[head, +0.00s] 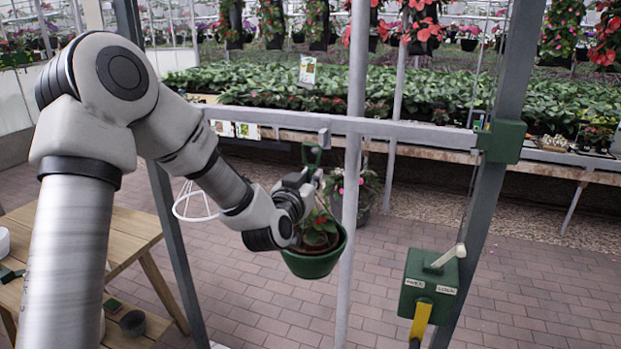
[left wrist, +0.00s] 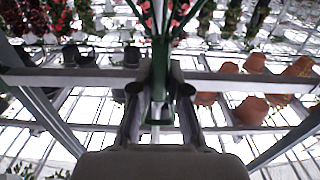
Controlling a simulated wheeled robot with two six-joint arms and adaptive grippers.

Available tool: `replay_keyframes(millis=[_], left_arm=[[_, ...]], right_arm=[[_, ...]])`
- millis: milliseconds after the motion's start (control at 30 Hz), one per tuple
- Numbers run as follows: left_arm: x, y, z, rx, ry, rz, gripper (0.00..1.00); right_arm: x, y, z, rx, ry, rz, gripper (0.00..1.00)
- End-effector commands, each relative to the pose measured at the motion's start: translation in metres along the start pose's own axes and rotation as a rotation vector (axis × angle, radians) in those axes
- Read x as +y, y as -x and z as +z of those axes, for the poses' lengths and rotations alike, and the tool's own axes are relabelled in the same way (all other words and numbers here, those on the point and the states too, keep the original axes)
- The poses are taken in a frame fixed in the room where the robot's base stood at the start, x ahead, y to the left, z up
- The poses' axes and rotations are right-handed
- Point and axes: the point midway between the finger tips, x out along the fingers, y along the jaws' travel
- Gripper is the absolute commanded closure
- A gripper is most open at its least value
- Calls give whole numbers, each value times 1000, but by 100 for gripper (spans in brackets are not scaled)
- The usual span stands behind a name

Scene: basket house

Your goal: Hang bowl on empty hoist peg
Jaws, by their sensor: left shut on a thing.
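The bowl (head: 318,264) is green, holds a leafy plant with red flowers, and hangs below a green hook-topped hanger (head: 311,153). My left gripper (head: 306,184) is shut on the hanger above the bowl. In the left wrist view the green hanger (left wrist: 160,75) stands upright between the fingers (left wrist: 160,112). The hoist beam (head: 400,129) is a grey horizontal bar. A short peg (head: 324,138) on it is close to the hook top; I cannot tell whether they touch. My right gripper is not in view.
A grey post (head: 350,215) stands right of the bowl, with another potted plant (head: 366,190) behind it. A white wire frame (head: 196,203) hangs left. A green lever box (head: 428,285) is at right. A wooden table (head: 125,240) is at left. Planted benches line the back.

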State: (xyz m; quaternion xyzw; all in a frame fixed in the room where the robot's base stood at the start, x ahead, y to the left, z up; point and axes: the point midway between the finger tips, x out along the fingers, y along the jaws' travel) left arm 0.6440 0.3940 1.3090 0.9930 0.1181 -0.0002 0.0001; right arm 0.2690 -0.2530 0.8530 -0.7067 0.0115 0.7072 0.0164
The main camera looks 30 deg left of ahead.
Motion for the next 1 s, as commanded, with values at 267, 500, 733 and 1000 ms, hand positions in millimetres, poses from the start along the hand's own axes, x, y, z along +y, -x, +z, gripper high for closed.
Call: replay_keyframes(millis=[267, 500, 733, 1000], left_arm=[[0, -1, -2, 3, 0, 0, 100], [0, -16, -1, 3, -1, 0, 100], [0, -31, -1, 4, -1, -1, 100], [0, -33, -1, 2, 0, 0, 100]], right_arm=[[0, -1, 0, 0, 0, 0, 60], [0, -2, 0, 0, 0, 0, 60], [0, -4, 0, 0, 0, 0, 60], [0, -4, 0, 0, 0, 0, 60]])
